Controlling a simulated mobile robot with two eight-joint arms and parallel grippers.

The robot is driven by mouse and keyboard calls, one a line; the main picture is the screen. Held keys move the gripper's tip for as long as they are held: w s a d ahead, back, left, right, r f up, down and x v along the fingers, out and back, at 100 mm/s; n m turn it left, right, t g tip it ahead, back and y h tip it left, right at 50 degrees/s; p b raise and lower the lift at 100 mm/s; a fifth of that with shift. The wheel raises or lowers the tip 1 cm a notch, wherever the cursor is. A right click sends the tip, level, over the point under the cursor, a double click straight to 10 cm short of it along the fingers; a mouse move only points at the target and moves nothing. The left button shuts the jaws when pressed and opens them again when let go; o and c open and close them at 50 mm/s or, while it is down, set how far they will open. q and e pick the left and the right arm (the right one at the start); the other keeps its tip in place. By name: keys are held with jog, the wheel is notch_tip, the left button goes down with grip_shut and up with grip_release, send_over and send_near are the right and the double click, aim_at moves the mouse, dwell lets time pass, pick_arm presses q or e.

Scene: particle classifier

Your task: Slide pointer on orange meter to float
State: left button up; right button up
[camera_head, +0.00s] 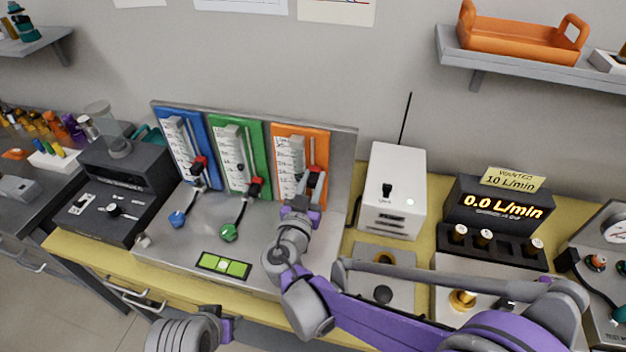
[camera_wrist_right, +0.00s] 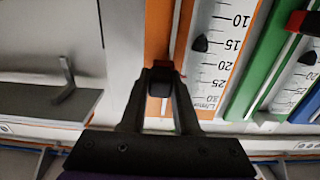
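The orange meter (camera_head: 321,140) stands rightmost of three on the metal panel. Its white scale (camera_wrist_right: 209,75) faces out, and a dark triangular float (camera_wrist_right: 200,43) sits near the 15 mark.
Green (camera_head: 239,135) and blue (camera_head: 170,122) meters with red pointers stand to the left. A green level (camera_head: 223,265) lies on the stand. A white box (camera_head: 395,175) with an antenna is close on the right, beside a display (camera_head: 502,205) reading 0.0 L/min under a "10 L/min" note.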

grip_shut()
dwell(1.1)
